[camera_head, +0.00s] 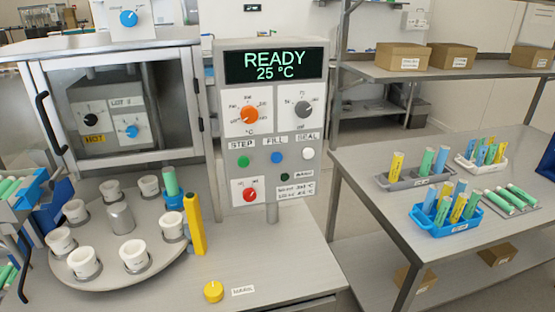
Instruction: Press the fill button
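The fill button is the blue round button (277,157) under the label FILL on the upright control panel (230,120). A green button (243,161) under STEP is to its left. A white button (308,153) under SEAL is to its right. The panel's display (275,65) reads READY and 25 °C. Neither of my grippers shows in the head view, and nothing covers the fill button.
An orange knob (249,114), a grey knob (303,109) and a red knob (249,194) are on the panel. A turntable (110,283) with several white cups stands at left, beside a yellow post (195,225). A yellow knob (213,291) is in front. A side table (370,165) holds tube racks.

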